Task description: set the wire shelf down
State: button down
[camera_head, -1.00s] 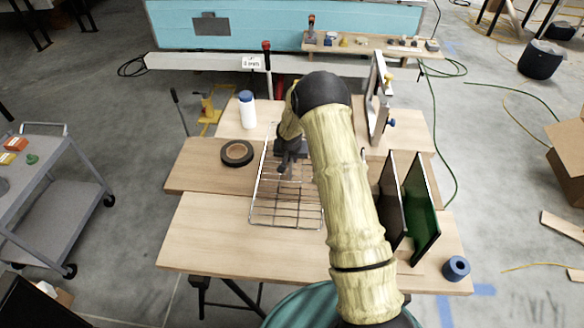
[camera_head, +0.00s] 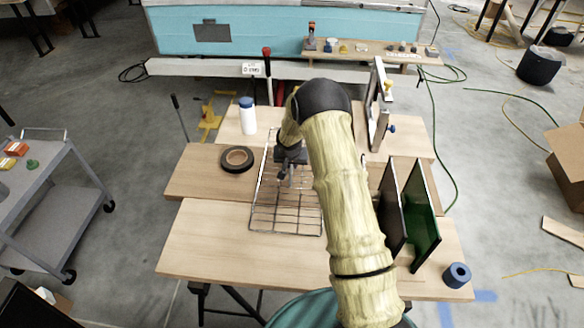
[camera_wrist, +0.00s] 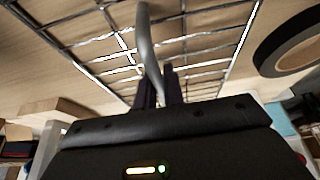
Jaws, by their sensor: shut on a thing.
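The wire shelf (camera_head: 285,218) is a thin metal grid with a bright wire rim. In the head view it is over the wooden boards, roughly flat; I cannot tell whether it touches them. My gripper (camera_head: 285,178) is over the shelf's middle to far part, fingers pointing down. In the wrist view the dark fingers (camera_wrist: 161,92) are shut by a thick, curved grey bar at the shelf (camera_wrist: 205,62), and the grid spreads out beyond them. My arm hides part of the shelf's right side in the head view.
A roll of dark tape (camera_head: 237,159) lies just left of the shelf; a white bottle (camera_head: 248,118) stands behind it. Upright green and dark panels (camera_head: 421,215) stand to the right, with a blue roll (camera_head: 457,275) nearer. The front-left worktop (camera_head: 205,240) is clear.

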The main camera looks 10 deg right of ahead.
jog(key=shift+w+r, duration=0.1)
jog(key=shift+r, duration=0.5)
notch_tip(320, 180, up, 8)
jog(key=shift+r+b, duration=0.1)
jog(key=shift+b, duration=0.35)
jog(key=shift+d+r, duration=0.1)
jog(key=shift+r, duration=0.5)
